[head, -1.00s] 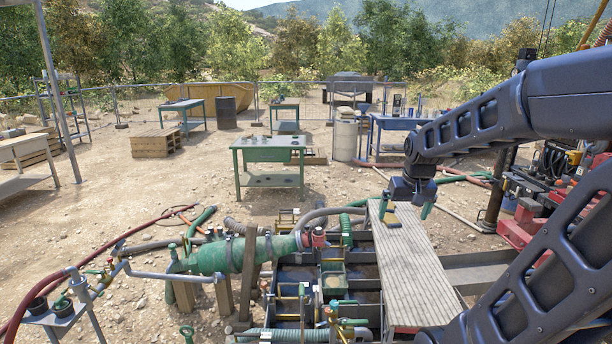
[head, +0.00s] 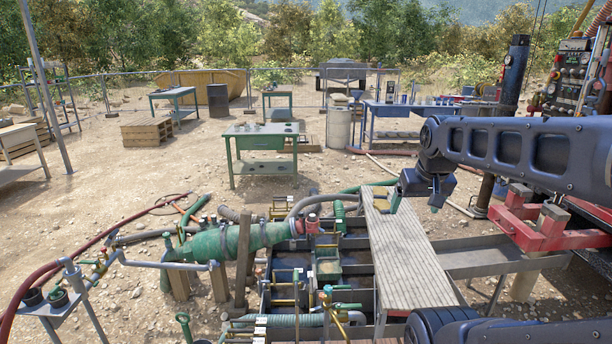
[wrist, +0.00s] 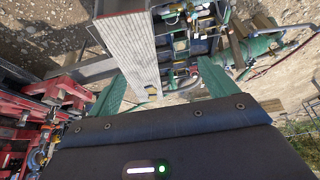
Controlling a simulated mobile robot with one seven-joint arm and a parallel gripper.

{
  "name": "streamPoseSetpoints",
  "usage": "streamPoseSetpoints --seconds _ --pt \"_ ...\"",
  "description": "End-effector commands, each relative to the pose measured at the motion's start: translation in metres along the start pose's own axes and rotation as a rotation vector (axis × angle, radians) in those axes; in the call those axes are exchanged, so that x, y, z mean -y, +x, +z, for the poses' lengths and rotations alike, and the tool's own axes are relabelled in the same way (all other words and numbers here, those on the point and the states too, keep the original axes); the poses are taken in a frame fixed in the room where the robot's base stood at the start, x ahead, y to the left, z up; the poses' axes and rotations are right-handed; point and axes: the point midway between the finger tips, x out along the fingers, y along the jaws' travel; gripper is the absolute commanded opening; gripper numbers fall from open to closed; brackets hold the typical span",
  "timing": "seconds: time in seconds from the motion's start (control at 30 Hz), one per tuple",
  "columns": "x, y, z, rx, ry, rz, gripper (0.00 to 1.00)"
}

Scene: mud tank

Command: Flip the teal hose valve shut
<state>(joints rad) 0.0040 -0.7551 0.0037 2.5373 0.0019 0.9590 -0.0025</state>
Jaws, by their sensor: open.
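My gripper (head: 416,197) hangs above the pale plank walkway at the right of the tank in the head view. It is open and empty; its two green fingers show spread apart in the wrist view (wrist: 161,70). A small teal-green handle (head: 347,306) sits on the pipework at the front of the tank, left of and below my gripper in the picture. I cannot tell for certain that it is the hose valve, or how its lever stands. Other small valves (head: 97,262) sit on the pipe stand at the far left. My gripper touches none of them.
The mud tank (head: 345,270) is crowded with pipes, bars and hoses. A green tapered cylinder (head: 230,242) lies at its left. The plank walkway (head: 405,255) borders it on the right. Red machinery (head: 540,225) stands further right. A green table (head: 262,140) stands behind on open ground.

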Motion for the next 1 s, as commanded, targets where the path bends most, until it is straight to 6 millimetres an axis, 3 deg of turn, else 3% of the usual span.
streamPoseSetpoints --seconds 0.07,0.27,0.4,1.0 --pt "0.000 0.000 0.000 0.000 0.000 0.000 0.69" --pt "0.000 0.002 -0.005 0.006 0.000 -0.001 0.29" --pt "0.001 0.006 -0.019 0.022 0.000 -0.002 0.02" --pt "0.004 0.060 -0.107 0.130 0.000 -0.010 0.00"
